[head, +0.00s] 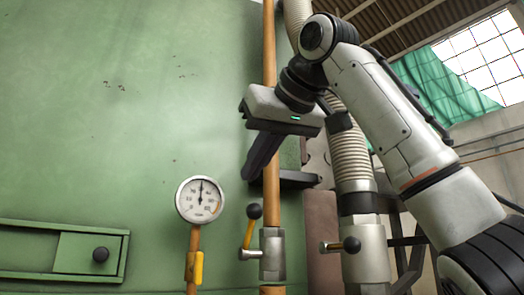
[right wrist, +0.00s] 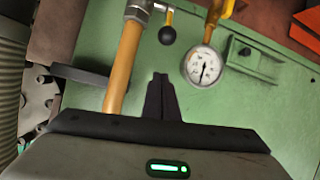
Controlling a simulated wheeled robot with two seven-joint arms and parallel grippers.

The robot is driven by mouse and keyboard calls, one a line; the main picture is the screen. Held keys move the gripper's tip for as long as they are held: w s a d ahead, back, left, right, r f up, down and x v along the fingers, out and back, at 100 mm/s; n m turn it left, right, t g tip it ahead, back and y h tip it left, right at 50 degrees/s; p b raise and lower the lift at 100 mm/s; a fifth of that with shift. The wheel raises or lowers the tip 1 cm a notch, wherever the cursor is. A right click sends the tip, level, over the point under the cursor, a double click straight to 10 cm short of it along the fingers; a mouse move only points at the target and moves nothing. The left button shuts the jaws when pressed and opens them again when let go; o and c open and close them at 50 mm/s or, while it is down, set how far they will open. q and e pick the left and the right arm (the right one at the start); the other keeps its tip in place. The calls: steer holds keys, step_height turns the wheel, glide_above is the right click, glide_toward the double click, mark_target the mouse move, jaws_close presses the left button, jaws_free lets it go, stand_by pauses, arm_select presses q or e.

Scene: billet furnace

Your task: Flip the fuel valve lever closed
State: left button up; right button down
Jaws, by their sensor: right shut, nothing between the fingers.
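A valve (head: 272,255) sits on the orange vertical pipe (head: 270,60). Its yellow lever (head: 248,234) stands nearly upright, roughly along the pipe, with a black ball knob (head: 254,211) on top. In the right wrist view the knob (right wrist: 167,35) and part of the yellow lever (right wrist: 169,18) show upside down near the top edge. My right gripper (head: 250,176) is shut and empty, above the knob and in front of the pipe, apart from the knob. Its closed fingers (right wrist: 160,82) point toward the knob in the wrist view. My left gripper is not in view.
A second valve (head: 366,255) on the thick ribbed hose (head: 350,155) has a sideways lever with a black knob (head: 351,244). A round gauge (head: 200,199) stands left of the yellow lever. A dark bracket (head: 297,179) crosses behind the pipe. The green furnace wall (head: 110,120) is behind.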

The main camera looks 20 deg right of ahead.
mark_target(250, 231)
steer(key=w+f, duration=0.2)
steer(key=shift+w+f, duration=0.3)
steer(key=shift+f, duration=0.1)
steer(key=shift+s+d+f, duration=0.25)
steer(key=shift+s+f, duration=0.2)
steer(key=shift+s, duration=0.1)
steer(key=shift+s+f, duration=0.25)
steer(key=shift+f, duration=0.1)
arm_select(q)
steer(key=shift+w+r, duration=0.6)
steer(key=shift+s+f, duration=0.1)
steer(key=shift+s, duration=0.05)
